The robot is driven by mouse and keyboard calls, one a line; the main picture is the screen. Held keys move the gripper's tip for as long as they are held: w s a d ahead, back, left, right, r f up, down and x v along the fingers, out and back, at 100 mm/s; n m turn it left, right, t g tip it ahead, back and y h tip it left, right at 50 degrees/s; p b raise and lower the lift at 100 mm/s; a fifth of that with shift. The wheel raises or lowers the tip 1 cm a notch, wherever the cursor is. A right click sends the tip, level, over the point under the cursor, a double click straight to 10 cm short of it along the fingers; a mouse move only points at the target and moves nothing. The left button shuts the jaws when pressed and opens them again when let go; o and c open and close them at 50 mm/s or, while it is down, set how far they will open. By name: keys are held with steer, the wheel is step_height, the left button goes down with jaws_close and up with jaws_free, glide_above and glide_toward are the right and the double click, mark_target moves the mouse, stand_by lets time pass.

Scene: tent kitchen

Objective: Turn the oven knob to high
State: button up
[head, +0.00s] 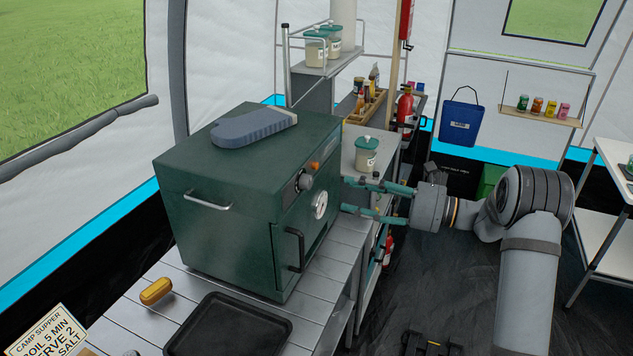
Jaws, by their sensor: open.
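The dark green box oven (225,205) stands on a slatted metal table in the head view. Its grey round knob (305,182) sits high on the front face, beside a small orange light (314,166) and above a white round dial (320,205). A black door handle (294,250) is lower on the front. My gripper (345,194) is open, with its two teal fingers spread one above the other and pointing left towards the oven front. The fingertips are to the right of the knob and dial and look apart from them. The knob's setting is too small to read.
A blue-grey mitt (253,128) lies on the oven top. A black tray (228,328) and a yellow item (156,291) are on the slatted table (130,313). A lidded jar (367,153) stands on a counter just behind my gripper. Floor right of the table is largely clear.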

mark_target(311, 184)
steer(key=p+x, duration=0.1)
steer(key=x, duration=0.4)
steer(key=p+x, duration=0.2)
steer(key=x, duration=0.3)
steer(key=shift+w+f, duration=0.2)
steer(key=shift+f, duration=0.05)
steer(key=shift+c, duration=1.3)
steer(key=shift+f, duration=0.1)
steer(key=c, duration=0.9)
